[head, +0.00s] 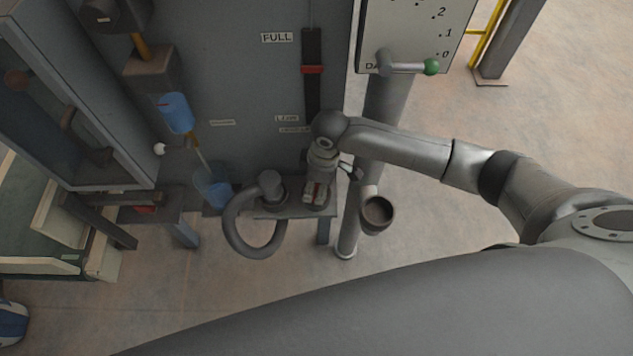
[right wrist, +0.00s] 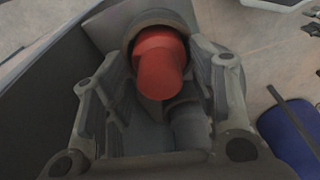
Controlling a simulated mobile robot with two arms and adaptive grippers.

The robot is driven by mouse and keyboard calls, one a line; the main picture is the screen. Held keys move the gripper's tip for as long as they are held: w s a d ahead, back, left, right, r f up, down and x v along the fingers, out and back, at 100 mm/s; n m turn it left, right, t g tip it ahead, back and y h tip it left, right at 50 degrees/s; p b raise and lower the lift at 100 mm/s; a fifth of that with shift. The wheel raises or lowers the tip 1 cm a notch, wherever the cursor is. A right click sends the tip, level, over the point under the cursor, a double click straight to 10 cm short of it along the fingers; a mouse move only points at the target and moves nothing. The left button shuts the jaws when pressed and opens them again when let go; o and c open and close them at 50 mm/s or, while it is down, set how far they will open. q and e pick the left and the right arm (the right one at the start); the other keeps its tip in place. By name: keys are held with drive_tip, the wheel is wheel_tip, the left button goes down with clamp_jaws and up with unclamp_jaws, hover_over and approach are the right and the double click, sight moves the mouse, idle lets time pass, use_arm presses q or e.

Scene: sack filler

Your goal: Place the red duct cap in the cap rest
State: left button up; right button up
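The red duct cap (right wrist: 160,66) shows in the right wrist view, its knob-like end towards the camera, with a dark grey round rim around its far part. I cannot tell whether that rim is the cap rest. My right gripper (right wrist: 163,75) has its fingers apart on both sides of the cap, with a small gap visible beside it. In the head view my right gripper (head: 315,193) points down over the right end of a small grey shelf (head: 290,211) and hides most of what is there. My left gripper is out of view.
A grey curved hose (head: 235,232) stands left of the right gripper. An open round duct mouth (head: 377,212) on a vertical pipe is to its right. A blue cup (head: 212,188) is farther left. A green-knobbed lever (head: 431,67) sits above right. Open floor lies in front.

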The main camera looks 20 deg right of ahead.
drive_tip(key=shift+r, duration=0.1)
drive_tip(key=r, duration=0.7)
drive_tip(key=shift+s+d+r, duration=0.2)
drive_tip(key=shift+d+r, duration=0.1)
drive_tip(key=shift+d, duration=0.1)
